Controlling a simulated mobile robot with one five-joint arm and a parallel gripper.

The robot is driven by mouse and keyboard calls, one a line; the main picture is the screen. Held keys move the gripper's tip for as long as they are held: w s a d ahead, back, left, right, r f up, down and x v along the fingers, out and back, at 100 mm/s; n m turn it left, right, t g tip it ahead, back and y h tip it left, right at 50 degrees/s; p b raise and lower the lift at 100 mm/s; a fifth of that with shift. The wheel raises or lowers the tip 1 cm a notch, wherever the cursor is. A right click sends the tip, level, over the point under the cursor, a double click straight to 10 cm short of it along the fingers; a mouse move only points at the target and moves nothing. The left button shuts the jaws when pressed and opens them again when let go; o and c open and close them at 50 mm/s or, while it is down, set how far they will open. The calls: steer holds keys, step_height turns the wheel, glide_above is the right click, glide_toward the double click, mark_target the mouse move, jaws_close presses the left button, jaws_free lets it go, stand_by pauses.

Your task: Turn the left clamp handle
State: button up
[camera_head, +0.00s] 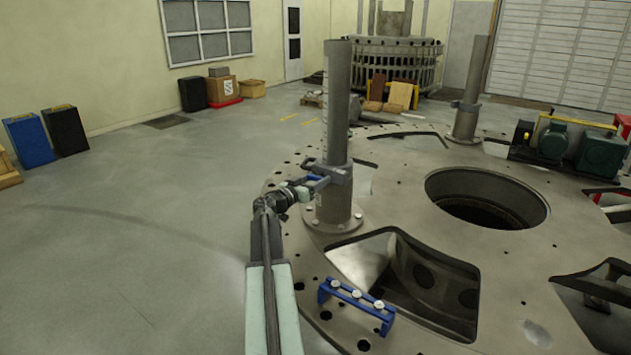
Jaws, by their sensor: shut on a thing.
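The left post (338,100) stands upright on the round turret plate (400,207). A grey clamp (338,170) sits around it low down. The clamp's handle (313,178), small and bluish, sticks out on the clamp's left side. My gripper (306,188) reaches up from the bottom of the view to the left of the post and is shut on the handle. The fingers partly cover the handle, so its exact angle is hard to tell.
A second post (474,80) with a clamp stands further back. A blue bracket (356,304) lies on the plate to the right of my arm. The plate has a round central hole (487,200) and large cutouts. Open floor (150,230) lies to the left.

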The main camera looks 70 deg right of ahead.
steer(key=n, duration=0.4)
steer(key=shift+s, duration=0.1)
steer(key=n, duration=0.4)
steer(key=shift+s+a+r+n, duration=0.1)
steer(key=shift+n, duration=0.3)
steer(key=n, duration=0.4)
steer(key=shift+r+n, duration=0.1)
steer(key=shift+n, duration=1.7)
steer(key=shift+r, duration=0.1)
steer(key=o, duration=1.4)
steer(key=shift+c, duration=0.2)
steer(key=v, duration=0.7)
steer(key=shift+a, duration=0.4)
